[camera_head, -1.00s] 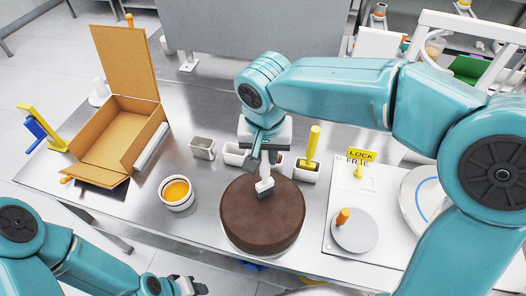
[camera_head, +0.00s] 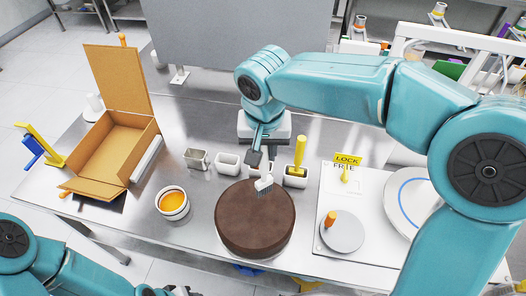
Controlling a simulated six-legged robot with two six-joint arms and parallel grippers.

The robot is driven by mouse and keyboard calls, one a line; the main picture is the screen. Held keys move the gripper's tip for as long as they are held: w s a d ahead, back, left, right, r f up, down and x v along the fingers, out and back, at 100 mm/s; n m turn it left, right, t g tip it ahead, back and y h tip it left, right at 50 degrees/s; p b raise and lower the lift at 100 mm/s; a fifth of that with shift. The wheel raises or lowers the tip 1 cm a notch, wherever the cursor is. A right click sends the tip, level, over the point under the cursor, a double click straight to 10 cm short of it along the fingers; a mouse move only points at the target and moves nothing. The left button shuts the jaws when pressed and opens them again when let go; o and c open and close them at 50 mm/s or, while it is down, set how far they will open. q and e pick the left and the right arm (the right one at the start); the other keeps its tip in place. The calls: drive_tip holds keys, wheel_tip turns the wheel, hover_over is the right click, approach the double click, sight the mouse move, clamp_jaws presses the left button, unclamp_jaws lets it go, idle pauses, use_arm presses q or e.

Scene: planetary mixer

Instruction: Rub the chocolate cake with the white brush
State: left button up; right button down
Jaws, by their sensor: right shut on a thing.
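The round chocolate cake (camera_head: 252,226) sits at the front middle of the metal table. My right gripper (camera_head: 262,168) is above the far edge of the cake, shut on the white brush (camera_head: 264,184). The brush hangs tilted, with its bristles down at the far part of the cake's top. Whether they touch the cake or hover just above it I cannot tell. My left gripper (camera_head: 181,291) is at the bottom edge, cut off by the frame and away from the cake; its jaws cannot be made out.
A white bowl of orange liquid (camera_head: 173,203) stands left of the cake. Small containers (camera_head: 227,164) line up behind it, one holding a yellow-handled tool (camera_head: 300,155). An open cardboard box (camera_head: 113,155) is at left. A white board (camera_head: 328,209) with an orange-knobbed disc (camera_head: 342,231) is at right.

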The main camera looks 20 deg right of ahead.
wheel_tip(320, 180, up, 3)
drive_tip(key=shift+s+a+r+p, duration=0.1)
drive_tip(key=shift+s+a+p, duration=0.05)
drive_tip(key=shift+p, duration=0.8)
use_arm(q)
drive_tip(key=v, duration=0.2)
drive_tip(key=shift+a+r, duration=0.25)
drive_tip(key=shift+r, duration=0.05)
